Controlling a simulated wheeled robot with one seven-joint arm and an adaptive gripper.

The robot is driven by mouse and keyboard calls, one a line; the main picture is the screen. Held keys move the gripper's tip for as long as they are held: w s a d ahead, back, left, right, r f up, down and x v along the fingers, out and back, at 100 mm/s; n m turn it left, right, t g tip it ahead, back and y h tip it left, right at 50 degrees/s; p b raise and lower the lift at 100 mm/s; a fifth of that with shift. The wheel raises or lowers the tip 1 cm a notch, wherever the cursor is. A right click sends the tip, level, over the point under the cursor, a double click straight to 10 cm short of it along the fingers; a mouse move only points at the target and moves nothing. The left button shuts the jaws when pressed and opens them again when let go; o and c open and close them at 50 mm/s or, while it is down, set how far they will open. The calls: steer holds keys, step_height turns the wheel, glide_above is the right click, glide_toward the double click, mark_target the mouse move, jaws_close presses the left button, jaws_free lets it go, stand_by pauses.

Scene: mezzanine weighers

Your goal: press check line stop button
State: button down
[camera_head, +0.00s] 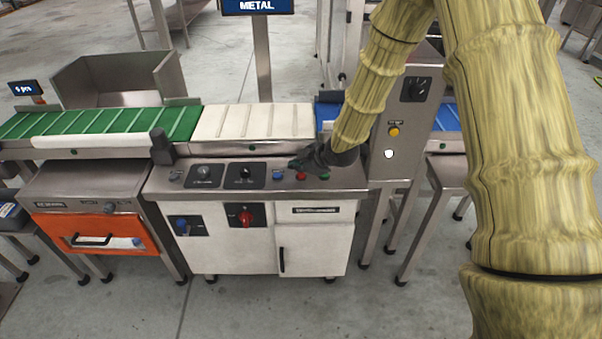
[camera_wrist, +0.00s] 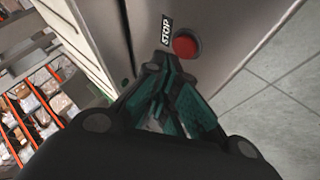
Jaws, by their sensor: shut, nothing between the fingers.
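A red button (camera_wrist: 186,44) beside a white-on-black STOP label (camera_wrist: 167,30) shows in the wrist view, on a metal panel. In the head view a red button (camera_head: 301,176) sits on the sloped control panel (camera_head: 355,181) of the white-fronted cabinet, between a blue button (camera_head: 278,176) and a green button (camera_head: 325,176). My gripper (camera_head: 294,163) is shut and empty, just above and behind this row. In the wrist view the fingertips (camera_wrist: 165,65) are just below the red button and its label. I cannot tell whether they touch the panel.
A white belt (camera_head: 255,121) runs behind the panel, with a green belt (camera_head: 105,124) to its left. A metal post with a METAL sign (camera_head: 257,5) stands behind. A metal housing with a yellow button (camera_head: 394,131) stands right. Two dial plates (camera_head: 205,175) are left on the panel.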

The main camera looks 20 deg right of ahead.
mark_target(299, 176)
steer(key=shift+r, duration=0.15)
steer(key=shift+r+p, duration=1.8)
steer(key=shift+r, duration=0.6)
